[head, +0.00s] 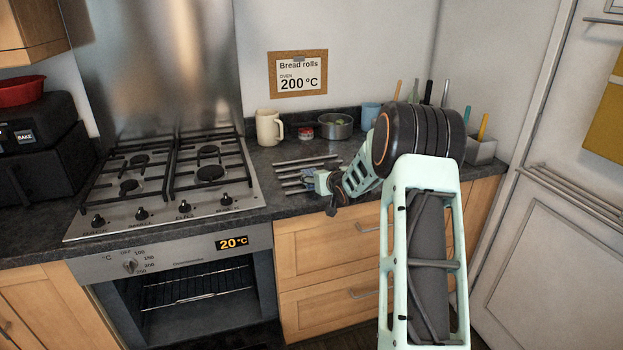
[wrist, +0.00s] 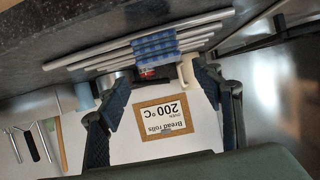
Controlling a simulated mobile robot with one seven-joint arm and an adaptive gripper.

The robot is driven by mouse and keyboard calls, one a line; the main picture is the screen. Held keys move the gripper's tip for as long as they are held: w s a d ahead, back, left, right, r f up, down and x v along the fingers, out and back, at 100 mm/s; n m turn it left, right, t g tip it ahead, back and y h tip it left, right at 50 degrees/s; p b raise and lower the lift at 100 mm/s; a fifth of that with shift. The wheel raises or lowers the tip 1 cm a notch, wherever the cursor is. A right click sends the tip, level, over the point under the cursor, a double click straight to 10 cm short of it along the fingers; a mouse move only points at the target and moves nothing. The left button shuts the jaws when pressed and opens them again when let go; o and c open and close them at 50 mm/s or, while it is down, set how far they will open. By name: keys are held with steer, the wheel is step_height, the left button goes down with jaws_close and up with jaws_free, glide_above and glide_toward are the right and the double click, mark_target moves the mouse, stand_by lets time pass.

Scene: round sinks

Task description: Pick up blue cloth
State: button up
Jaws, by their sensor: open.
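The blue cloth (wrist: 154,42) has a checked pattern and lies across the metal bars of a rack (wrist: 96,59) in the wrist view, just beyond my fingertips. In the head view the rack (head: 292,163) sits on the counter right of the hob, and the cloth is mostly hidden or too small to make out beside my gripper. My gripper (head: 328,199) is at the counter's front edge by the rack. In the wrist view my gripper (wrist: 160,82) is open, its two dark fingers apart with nothing between them.
A cream mug (head: 268,127), a small red-labelled tin (head: 305,133) and a metal pot (head: 335,127) stand behind the rack. The gas hob (head: 165,172) is to the left. A grey utensil holder (head: 481,150) stands at the right. The oven (head: 190,290) below shows an open cavity.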

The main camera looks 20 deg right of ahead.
mark_target(311, 174)
steer(key=x, duration=0.4)
steer(key=shift+w+a+f+p, duration=0.25)
steer(key=shift+w+f+p, duration=0.05)
steer(key=shift+f, duration=0.1)
steer(key=shift+x, duration=0.8)
steer(key=shift+c, duration=0.4)
steer(key=c, duration=0.9)
